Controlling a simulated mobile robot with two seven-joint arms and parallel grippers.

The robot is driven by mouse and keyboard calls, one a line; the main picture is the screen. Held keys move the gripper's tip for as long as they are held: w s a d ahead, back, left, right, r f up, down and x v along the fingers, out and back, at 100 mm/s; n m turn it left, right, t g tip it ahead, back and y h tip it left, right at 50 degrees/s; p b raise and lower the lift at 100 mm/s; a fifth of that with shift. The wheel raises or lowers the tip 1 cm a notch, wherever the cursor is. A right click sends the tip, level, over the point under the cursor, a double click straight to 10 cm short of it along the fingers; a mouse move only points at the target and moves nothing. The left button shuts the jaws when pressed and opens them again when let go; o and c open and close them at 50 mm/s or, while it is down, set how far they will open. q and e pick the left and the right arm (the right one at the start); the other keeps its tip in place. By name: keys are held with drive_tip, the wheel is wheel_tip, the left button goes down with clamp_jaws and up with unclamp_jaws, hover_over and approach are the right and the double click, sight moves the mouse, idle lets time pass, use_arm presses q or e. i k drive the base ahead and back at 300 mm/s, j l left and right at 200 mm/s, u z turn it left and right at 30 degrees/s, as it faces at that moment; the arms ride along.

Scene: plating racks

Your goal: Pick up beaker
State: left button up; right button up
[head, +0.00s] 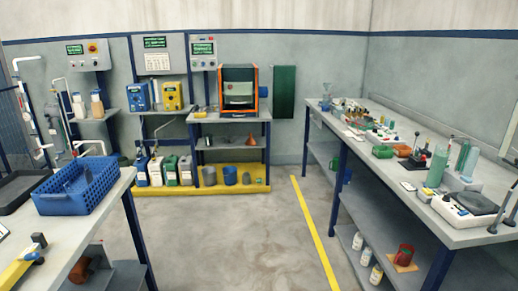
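No vessel is clearly marked out as the beaker. A pale green, cylinder-shaped vessel (436,167) stands upright on the right workbench (460,237), and it may be a beaker. Taller green-tinted vessels (466,158) stand just behind it to the right. A small clear glass vessel (326,98) stands at the far end of the same bench, too small to tell its kind. Neither of my grippers shows in the head view.
A blue crate (78,188) sits on the left table. Grey floor (240,235) with a yellow line (318,232) lies clear between the tables.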

sight(325, 105)
drive_tip(key=i, duration=1.7)
drive_tip(key=i+z, duration=0.35)
drive_tip(key=i, duration=0.2)
drive_tip(key=i+j+z, duration=0.15)
drive_tip(key=i+z, duration=0.15)
drive_tip(key=i, duration=0.25)
drive_tip(key=i+j+z, duration=0.35)
drive_tip(key=i, duration=0.2)
drive_tip(key=i+j+z, duration=0.25)
drive_tip(key=i+j, duration=0.4)
drive_tip(key=i+j+z, duration=0.25)
drive_tip(key=i+j, duration=0.5)
